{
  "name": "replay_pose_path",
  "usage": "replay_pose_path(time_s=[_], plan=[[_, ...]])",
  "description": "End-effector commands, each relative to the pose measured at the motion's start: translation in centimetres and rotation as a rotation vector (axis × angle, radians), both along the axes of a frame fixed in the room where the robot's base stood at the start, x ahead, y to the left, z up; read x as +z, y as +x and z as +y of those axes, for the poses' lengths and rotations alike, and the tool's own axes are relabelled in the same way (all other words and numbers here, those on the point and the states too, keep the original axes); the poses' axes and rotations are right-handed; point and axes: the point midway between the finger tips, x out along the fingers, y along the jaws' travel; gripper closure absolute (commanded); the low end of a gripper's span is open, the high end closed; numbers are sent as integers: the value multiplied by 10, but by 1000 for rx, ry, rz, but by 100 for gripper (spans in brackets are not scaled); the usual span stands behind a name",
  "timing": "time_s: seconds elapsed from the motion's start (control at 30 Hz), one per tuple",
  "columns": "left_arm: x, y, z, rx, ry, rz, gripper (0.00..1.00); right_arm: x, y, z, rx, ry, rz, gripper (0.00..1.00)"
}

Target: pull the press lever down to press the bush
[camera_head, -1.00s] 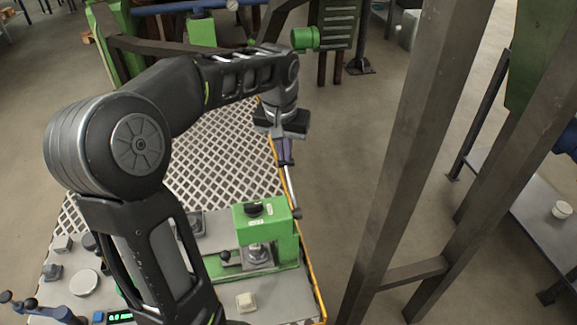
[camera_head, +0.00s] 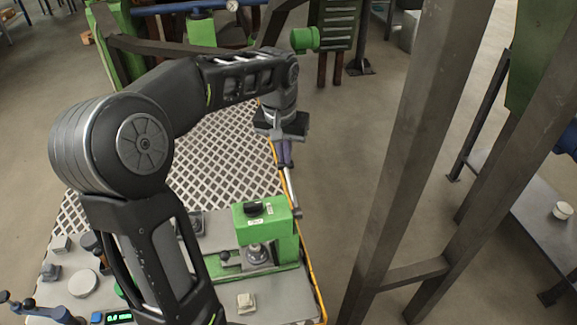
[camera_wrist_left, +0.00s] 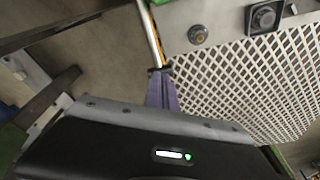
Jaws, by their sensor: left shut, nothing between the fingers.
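The green press (camera_head: 265,228) stands near the right edge of the bench. Its lever is a thin silver rod (camera_head: 292,192) that rises from a dark pivot on the press's right side toward my left gripper (camera_head: 287,164). The rod also shows in the left wrist view (camera_wrist_left: 151,30). My left gripper's purple fingers are shut and empty, with their tips (camera_wrist_left: 160,73) at the rod's upper end; I cannot tell whether they touch it. A silver cylindrical part (camera_head: 258,252) sits under the press head; I cannot tell the bush apart there. My right gripper is out of view.
A white grid mat (camera_head: 225,150) covers the far bench, bordered by a yellow-orange edge (camera_head: 311,275). A small pale block (camera_head: 246,302) lies before the press. Steel posts (camera_head: 415,150) stand to the right. Floor between bench and posts is clear.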

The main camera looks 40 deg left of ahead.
Motion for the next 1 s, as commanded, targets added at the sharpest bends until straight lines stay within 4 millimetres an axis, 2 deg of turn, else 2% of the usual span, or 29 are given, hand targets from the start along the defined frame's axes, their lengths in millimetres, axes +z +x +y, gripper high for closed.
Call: replay_pose_path(time_s=[1.0], plan=[[-8,1,2,0,-1,2,100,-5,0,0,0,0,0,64]])
